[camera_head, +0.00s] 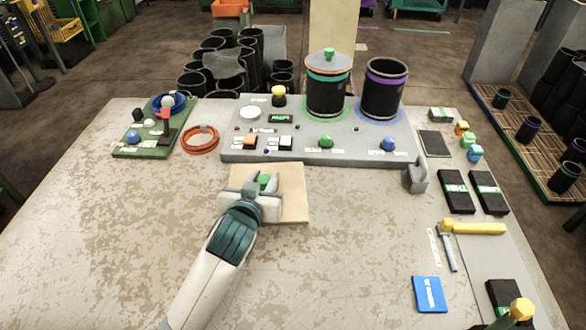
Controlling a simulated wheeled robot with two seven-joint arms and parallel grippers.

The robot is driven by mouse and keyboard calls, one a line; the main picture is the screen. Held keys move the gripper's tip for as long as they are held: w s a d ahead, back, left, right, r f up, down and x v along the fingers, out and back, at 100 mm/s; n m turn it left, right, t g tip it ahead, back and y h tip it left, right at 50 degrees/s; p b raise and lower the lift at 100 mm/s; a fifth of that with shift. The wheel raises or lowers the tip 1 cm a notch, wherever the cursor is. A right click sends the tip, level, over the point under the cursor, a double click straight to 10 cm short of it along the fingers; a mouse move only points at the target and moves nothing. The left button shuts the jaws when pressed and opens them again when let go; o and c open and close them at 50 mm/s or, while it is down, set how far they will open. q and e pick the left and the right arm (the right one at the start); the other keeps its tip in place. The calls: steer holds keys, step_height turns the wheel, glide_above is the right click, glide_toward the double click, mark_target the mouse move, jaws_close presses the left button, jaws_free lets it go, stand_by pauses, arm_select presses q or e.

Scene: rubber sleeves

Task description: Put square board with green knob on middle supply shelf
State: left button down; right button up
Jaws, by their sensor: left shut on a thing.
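A square, light-wood board (294,208) lies at the middle of the table, just in front of the grey control panel. Its green knob (266,181) stands up from it. My left gripper (265,184) is over the board, with its fingers shut around the green knob. The gripper and wrist hide much of the board's left and front part. I cannot tell whether the board is lifted off the table. No middle supply shelf can be made out for sure. My right gripper is not in view.
The grey panel (240,152) with knobs and two black sleeves (383,90) stands behind the board. A green board (150,143) and orange cable coil (200,139) lie at left. The front left is clear.

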arm_select(q)
steer(key=s+a+r+n+y, duration=0.1)
steer(key=s+a+r, duration=0.1)
steer(key=s+a, duration=0.6)
steer(key=shift+a+r, duration=0.3)
steer(key=shift+a, duration=0.65)
